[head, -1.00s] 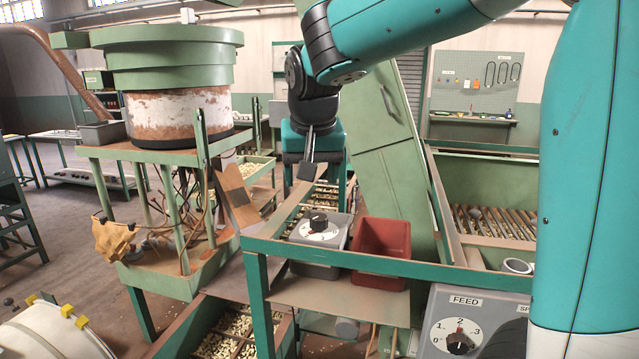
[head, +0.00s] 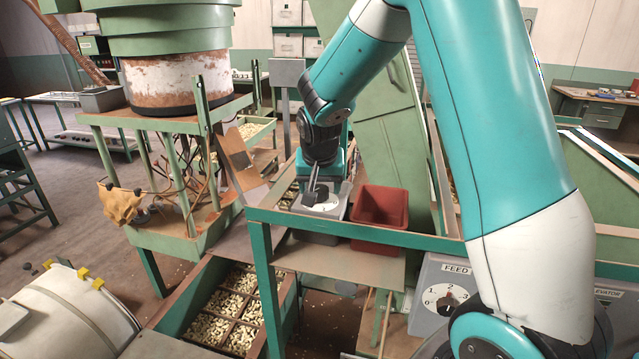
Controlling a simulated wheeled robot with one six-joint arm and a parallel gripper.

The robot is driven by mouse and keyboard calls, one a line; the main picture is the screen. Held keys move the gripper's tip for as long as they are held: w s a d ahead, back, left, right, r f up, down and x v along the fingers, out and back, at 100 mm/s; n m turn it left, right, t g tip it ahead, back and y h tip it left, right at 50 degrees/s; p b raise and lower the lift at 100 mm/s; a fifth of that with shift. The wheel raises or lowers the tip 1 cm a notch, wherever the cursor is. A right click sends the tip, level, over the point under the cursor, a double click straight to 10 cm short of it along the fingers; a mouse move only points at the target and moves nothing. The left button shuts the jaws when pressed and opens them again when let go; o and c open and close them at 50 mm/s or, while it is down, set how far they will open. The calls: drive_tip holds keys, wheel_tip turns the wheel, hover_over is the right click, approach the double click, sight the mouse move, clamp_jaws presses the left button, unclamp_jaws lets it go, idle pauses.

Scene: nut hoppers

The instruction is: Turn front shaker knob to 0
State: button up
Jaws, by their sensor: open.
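A grey control box (head: 312,235) with a round white dial (head: 328,209) sits behind the green frame rail, near the middle of the head view. No name label is readable on it. My gripper (head: 314,196) points down right over this dial, its fingers open. The fingers cover most of the dial's dark knob, so its pointer direction is hidden. I cannot tell whether the fingers touch the knob or stand around it. A second dial (head: 448,301), labelled FEED, is on a grey panel (head: 425,283) at lower right, partly covered by my arm.
A red bin (head: 380,210) stands just right of the box. The green rail (head: 400,236) runs in front of both. A bowl feeder (head: 170,50) stands at left, and a wooden compartment tray (head: 190,308) of nuts lies below. Open floor shows at left.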

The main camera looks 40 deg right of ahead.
drive_tip(key=shift+x, duration=0.75)
drive_tip(key=c, duration=0.9)
drive_tip(key=shift+c, duration=0.2)
